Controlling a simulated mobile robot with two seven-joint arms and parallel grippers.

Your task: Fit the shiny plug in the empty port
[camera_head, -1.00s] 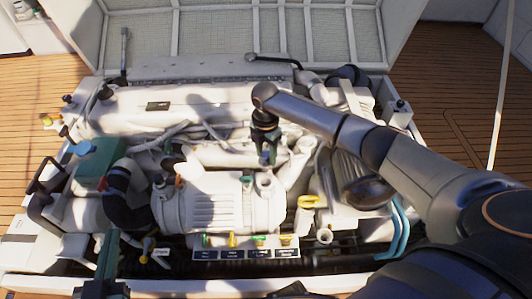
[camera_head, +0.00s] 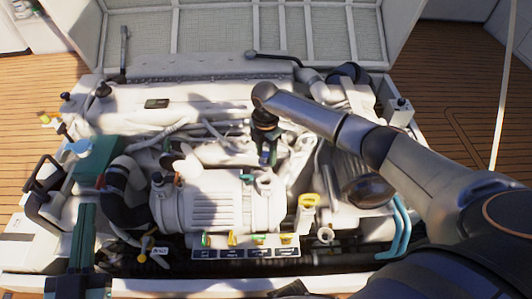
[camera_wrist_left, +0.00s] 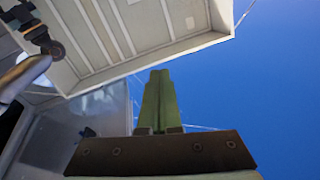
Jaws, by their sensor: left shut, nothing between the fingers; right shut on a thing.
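My right gripper (camera_head: 268,158) points down over the middle of the white engine (camera_head: 210,205). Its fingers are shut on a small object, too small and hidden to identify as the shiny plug. A pale open neck (camera_head: 263,182) stands just below it; I cannot tell if this is the empty port. Another round opening (camera_head: 325,235) is at the lower right. My left gripper (camera_head: 86,208) is shut and empty at the engine's front left. Its green fingers also show together in the left wrist view (camera_wrist_left: 158,78), against blue sky.
A label strip (camera_head: 245,253) with several green and yellow plugs runs along the front. A yellow-handled fitting (camera_head: 307,203) stands right of it. A black hose (camera_head: 118,190), teal box (camera_head: 94,165) and blue cap (camera_head: 103,147) are at left. The raised hatch lid (camera_head: 220,35) stands behind.

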